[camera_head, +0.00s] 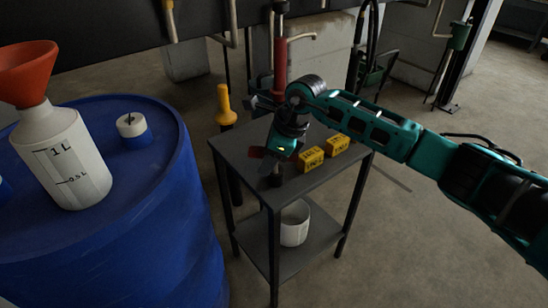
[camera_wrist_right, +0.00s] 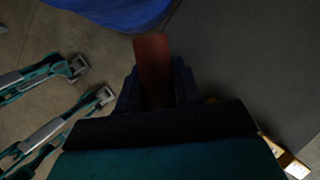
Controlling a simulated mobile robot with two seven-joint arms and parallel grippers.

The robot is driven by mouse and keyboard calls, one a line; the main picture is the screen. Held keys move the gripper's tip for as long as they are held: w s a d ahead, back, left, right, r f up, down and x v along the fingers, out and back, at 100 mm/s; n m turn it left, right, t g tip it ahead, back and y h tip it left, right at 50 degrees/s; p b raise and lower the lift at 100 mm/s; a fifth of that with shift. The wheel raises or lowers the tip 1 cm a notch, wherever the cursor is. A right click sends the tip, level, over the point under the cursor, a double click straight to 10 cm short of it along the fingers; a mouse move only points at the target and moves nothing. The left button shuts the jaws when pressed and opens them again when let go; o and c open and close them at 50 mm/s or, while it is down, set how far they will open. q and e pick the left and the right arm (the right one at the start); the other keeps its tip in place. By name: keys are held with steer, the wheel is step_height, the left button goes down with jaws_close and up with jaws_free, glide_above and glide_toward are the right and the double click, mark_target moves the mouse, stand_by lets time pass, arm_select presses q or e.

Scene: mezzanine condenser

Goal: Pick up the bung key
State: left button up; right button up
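The bung key (camera_head: 257,152) shows as a red bar with a dark round foot below it, over the near part of the small dark table. My right gripper (camera_head: 278,156) points down over the table and covers part of the key. In the right wrist view the red bar (camera_wrist_right: 152,62) lies between the two dark fingers (camera_wrist_right: 156,88), which sit close against both its sides. The foot seems to be at the table top; I cannot tell whether it touches. My left gripper is not in view.
Two yellow boxes (camera_head: 312,158) lie on the table top (camera_head: 238,147) beside the gripper. A white pot (camera_head: 294,223) stands on the lower shelf. A blue drum (camera_head: 150,220) at left bears a white bottle (camera_head: 68,160) with an orange funnel. A red cylinder (camera_head: 281,70) stands behind.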

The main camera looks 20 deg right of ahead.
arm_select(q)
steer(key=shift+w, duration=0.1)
arm_select(e)
jaws_close()
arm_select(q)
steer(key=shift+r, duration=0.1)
arm_select(e)
steer(key=shift+r, duration=0.1)
steer(key=shift+r, duration=0.1)
